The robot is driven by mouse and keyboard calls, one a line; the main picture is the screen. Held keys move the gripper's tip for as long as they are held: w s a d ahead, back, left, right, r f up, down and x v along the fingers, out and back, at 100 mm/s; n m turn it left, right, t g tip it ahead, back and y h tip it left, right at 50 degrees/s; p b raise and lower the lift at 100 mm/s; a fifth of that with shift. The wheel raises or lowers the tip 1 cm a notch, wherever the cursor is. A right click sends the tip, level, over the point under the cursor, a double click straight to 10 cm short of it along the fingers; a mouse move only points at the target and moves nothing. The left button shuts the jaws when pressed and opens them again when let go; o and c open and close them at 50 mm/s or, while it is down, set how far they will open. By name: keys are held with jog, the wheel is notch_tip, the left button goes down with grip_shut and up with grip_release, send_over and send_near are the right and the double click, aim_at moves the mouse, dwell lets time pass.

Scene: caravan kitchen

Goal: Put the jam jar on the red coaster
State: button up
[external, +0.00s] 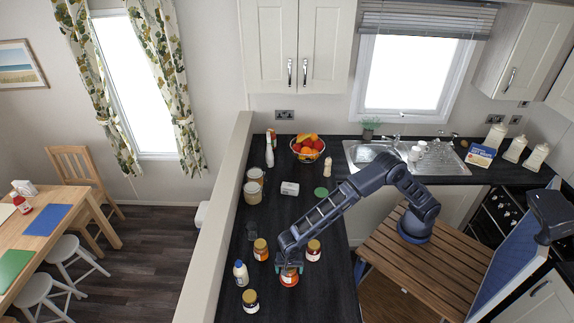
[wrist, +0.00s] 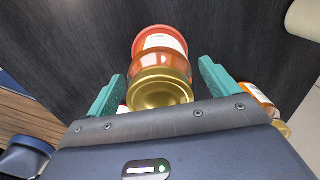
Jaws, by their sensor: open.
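A jam jar (external: 289,279) with a gold lid and orange-red contents stands upright on the dark worktop, below my gripper (external: 291,268). In the wrist view the jar (wrist: 160,75) is between my two green fingers, with its gold lid towards me. My gripper (wrist: 158,90) is open, with a gap visible on each side of the jar. A red-orange round edge (wrist: 159,33) shows at the jar's base; it looks like the red coaster under it, but I cannot tell for certain. The rest of that surface is hidden by the jar.
Similar jars stand close by at the left (external: 261,249), right (external: 313,251) and front (external: 250,300).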

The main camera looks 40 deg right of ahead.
jog(key=shift+r, duration=0.1)
notch_tip(320, 180, up, 12)
jog(key=shift+r, duration=0.1)
dwell(0.4)
